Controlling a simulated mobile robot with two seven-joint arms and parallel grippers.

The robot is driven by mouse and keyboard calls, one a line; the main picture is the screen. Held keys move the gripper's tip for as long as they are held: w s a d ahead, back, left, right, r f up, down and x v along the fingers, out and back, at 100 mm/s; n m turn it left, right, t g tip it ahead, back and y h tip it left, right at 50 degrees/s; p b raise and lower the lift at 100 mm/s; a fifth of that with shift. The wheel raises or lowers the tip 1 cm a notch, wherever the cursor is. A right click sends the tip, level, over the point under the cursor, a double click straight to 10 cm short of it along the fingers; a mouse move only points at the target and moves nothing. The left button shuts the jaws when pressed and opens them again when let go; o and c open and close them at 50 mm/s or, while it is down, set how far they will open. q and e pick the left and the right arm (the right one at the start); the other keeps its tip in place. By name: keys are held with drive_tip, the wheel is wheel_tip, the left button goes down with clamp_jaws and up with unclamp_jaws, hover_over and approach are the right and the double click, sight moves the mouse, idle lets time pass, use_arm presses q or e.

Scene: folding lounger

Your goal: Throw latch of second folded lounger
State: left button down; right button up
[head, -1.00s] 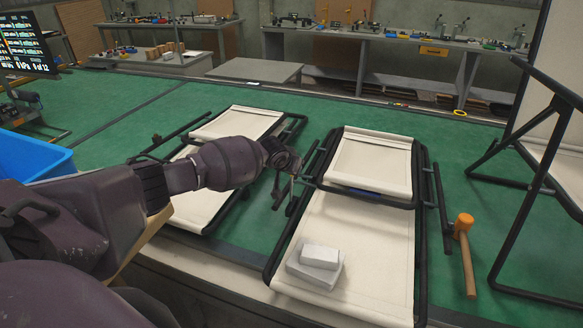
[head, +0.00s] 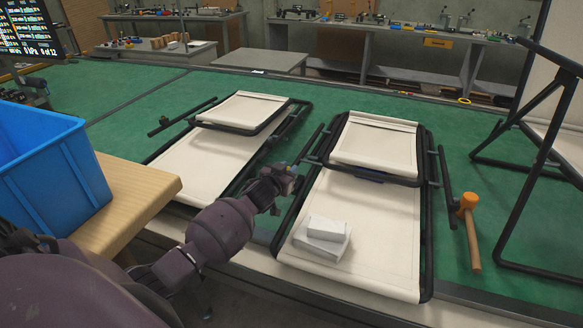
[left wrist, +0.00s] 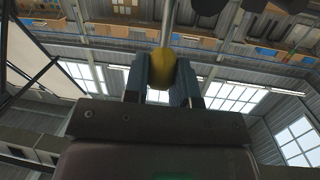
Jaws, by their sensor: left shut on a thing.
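Two folded loungers with cream fabric and dark frames lie on the green bench. My left gripper (head: 291,172) is at the left edge of the right lounger (head: 385,215), near the frame joint below its raised head section. In the left wrist view the two fingers (left wrist: 162,80) are shut on a yellow knob (left wrist: 162,68), with a grey bar behind it. I take the knob for the latch, but the head view hides it behind the gripper. The left lounger (head: 195,163) lies to the left of my arm. My right gripper is not in view.
A grey-white block (head: 323,240) lies on the right lounger's fabric. An orange-headed mallet (head: 469,225) lies to its right, near a standing dark frame (head: 555,120). A blue bin (head: 50,165) stands on a wooden surface (head: 135,195) at left.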

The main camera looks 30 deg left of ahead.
use_arm(q)
drive_tip(key=shift+s+d+f+t+b, duration=0.1)
drive_tip(key=shift+s+f+t+b, duration=0.2)
drive_tip(key=shift+s+f, duration=0.25)
drive_tip(key=shift+s+d+f+b, duration=0.15)
drive_tip(key=shift+s+f+b, duration=0.15)
drive_tip(key=shift+s+f, duration=0.25)
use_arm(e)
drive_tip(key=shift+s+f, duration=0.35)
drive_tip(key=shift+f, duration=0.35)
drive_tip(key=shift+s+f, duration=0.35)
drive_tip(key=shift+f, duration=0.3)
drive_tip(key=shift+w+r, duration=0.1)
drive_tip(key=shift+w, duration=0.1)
use_arm(q)
drive_tip(key=c, duration=0.9)
unclamp_jaws()
drive_tip(key=shift+r, duration=0.15)
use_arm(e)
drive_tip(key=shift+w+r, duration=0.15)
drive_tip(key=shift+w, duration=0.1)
